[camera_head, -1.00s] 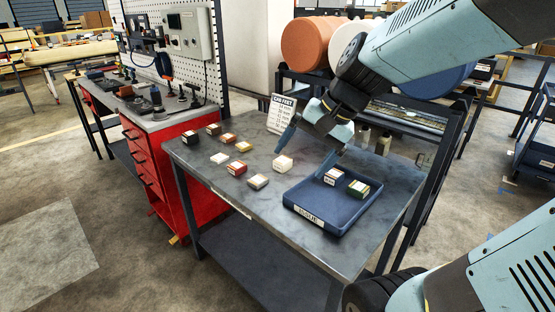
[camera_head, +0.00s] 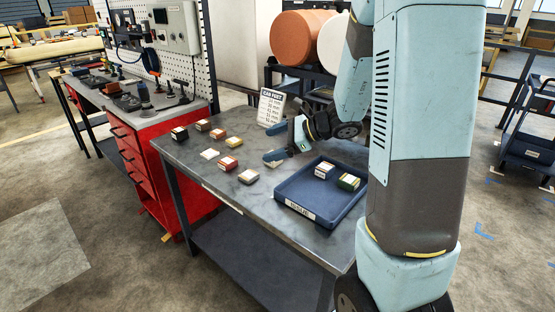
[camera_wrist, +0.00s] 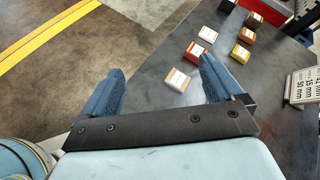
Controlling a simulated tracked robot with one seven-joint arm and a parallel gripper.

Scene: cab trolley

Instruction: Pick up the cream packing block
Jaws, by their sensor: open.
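A pale, cream-looking block (camera_head: 249,176) with a white label lies at the near end of the front row on the grey table. In the wrist view a pale block (camera_wrist: 177,80) shows between the finger lines, nearer the right finger, some way beyond the tips. Another pale block, seen earlier beside the tray, is hidden now, apparently behind my lower finger, so I cannot be sure which is the cream packing block. My gripper (camera_head: 274,144) is open and empty above the table, behind the tray's left corner, its fingers pointing left.
A blue tray (camera_head: 332,208) holds two blocks and stands right of the gripper. Several other blocks, including a red one (camera_head: 228,164) and a yellow one (camera_head: 234,142), lie further left. A sign (camera_head: 271,106) stands at the table's back edge. A red cabinet (camera_head: 140,170) adjoins the table.

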